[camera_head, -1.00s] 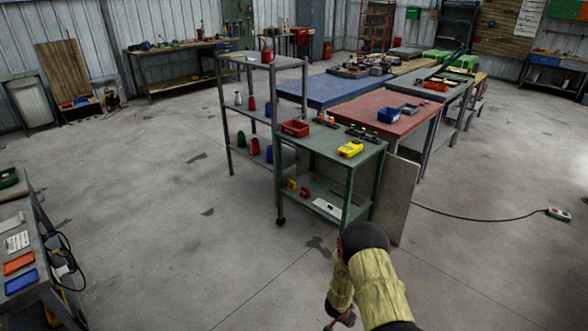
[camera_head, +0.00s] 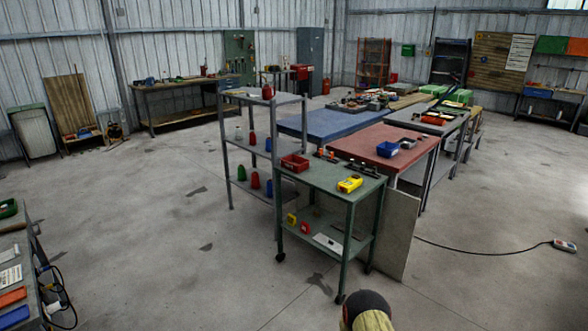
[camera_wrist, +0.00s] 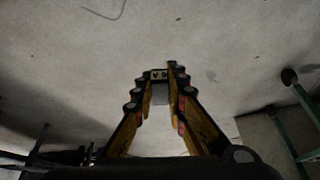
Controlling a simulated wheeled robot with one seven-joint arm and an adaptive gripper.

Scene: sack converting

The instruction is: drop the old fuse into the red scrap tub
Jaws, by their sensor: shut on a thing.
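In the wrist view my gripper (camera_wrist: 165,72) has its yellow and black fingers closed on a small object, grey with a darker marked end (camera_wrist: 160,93). I take it for the old fuse, but most of it is hidden by the fingers. The gripper is over bare concrete floor. In the head view only part of my arm shows at the bottom edge; the gripper is out of that picture. A small open red tub (camera_head: 294,163) stands on the top left of the green cart (camera_head: 325,180), well apart from my gripper.
A yellow device (camera_head: 350,184) and dark parts share the cart top. A grey shelf rack (camera_head: 263,98) stands behind left, and a red-topped table (camera_head: 375,143) with a blue bin (camera_head: 387,149) behind right. A grey panel (camera_head: 398,236) leans by the cart.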

